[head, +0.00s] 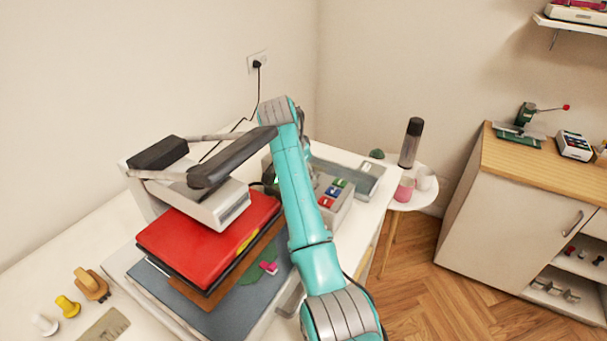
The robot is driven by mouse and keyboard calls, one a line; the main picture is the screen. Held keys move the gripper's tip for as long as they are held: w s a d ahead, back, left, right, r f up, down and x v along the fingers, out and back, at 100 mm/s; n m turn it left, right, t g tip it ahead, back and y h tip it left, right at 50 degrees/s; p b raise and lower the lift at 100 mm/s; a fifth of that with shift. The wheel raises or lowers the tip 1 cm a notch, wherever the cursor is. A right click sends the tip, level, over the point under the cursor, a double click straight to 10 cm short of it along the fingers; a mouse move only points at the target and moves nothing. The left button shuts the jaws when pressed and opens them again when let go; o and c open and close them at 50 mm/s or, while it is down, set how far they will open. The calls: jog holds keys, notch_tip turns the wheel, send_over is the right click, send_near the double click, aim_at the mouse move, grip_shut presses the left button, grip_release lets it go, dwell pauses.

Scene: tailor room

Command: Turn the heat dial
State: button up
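A heat press stands on the white table, with a white upper body (215,203), grey side bars and a black handle (236,157). The arm reaches up from the bottom, between the press and the buttons. My gripper cannot be made out, and its fingers are hidden behind the arm.
Red and brown flat layers (190,250) lie under the press on a blue-grey base. Yellow and white small pieces (68,306) sit at the lower left. A round side table (421,199) holds cups and a dark bottle (411,142). A wooden-topped cabinet (540,165) stands right. Floor between is clear.

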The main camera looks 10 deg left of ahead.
jog(key=o, duration=1.2)
jog(key=shift+c, duration=0.2)
